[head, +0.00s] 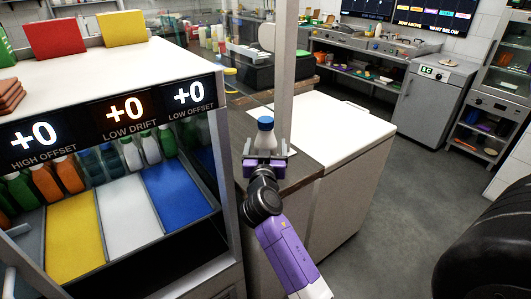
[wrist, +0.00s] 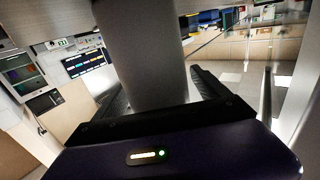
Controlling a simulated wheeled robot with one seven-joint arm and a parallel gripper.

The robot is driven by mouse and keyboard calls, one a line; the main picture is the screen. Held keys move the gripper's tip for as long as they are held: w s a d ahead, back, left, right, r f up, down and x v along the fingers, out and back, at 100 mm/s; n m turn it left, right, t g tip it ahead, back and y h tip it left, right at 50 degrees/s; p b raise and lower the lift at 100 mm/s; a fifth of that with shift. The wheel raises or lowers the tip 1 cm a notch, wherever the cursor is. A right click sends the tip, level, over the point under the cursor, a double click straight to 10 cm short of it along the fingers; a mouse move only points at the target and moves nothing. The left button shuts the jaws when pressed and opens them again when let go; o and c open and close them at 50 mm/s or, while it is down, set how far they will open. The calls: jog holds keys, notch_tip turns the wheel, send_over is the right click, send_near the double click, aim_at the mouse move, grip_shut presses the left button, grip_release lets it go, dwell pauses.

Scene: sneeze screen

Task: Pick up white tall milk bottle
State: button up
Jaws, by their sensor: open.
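The white milk bottle (head: 265,139) with a blue cap stands upright on the dark counter in the head view, beside a grey upright post. My gripper (head: 265,157) is at the bottle, with its jaws open and one finger on each side of the bottle's lower part. In the wrist view the bottle's pale body (wrist: 142,50) fills the middle, between the fingers of my gripper (wrist: 150,100). The bottle's base is hidden by the gripper. I cannot tell whether either finger touches it.
The grey post (head: 285,60) rises just behind the bottle. A display case (head: 228,190) with bottles and coloured panels stands close on the left. A white-topped counter (head: 350,130) is on the right. Open floor (head: 400,190) lies further right.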

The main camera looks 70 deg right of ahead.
grip_shut()
dwell(0.4)
jog(key=shift+r, duration=0.1)
notch_tip(320, 180, up, 20)
jog(key=p, duration=0.1)
dwell(0.4)
